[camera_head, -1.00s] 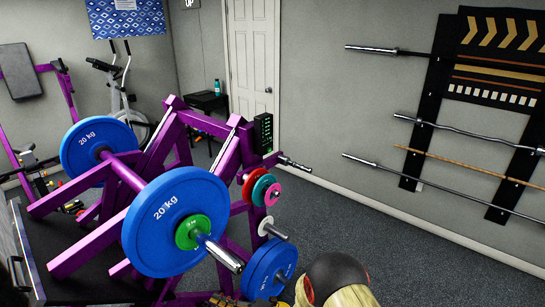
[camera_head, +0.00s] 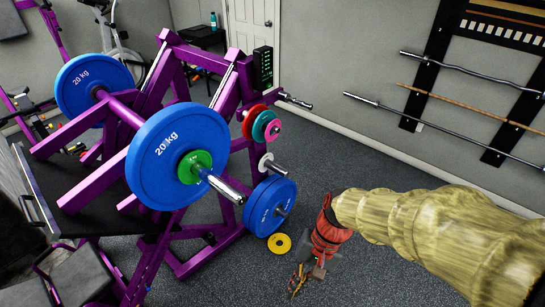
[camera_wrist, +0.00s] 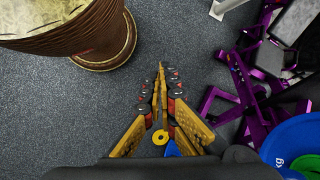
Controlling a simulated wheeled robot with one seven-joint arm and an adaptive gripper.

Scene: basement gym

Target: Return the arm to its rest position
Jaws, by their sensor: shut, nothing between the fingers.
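My gripper (camera_head: 298,285) shows small at the bottom of the head view, below the red part of my arm, and points down towards the floor. My gold-textured arm reaches in from the lower right. In the wrist view, the yellow fingers of my gripper (camera_wrist: 161,68) come together at the tips, with nothing held. A yellow weight plate (camera_wrist: 160,137) shows between the finger linkages, on the floor.
A purple weight rack (camera_head: 195,262) with a barbell and blue plates (camera_head: 178,140) stands left of my arm. The yellow plate (camera_head: 279,243) lies beside it. A drum-like object (camera_wrist: 100,45) fills the wrist view's upper left. Wall-mounted bars (camera_head: 440,130) are at right; grey floor is open between.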

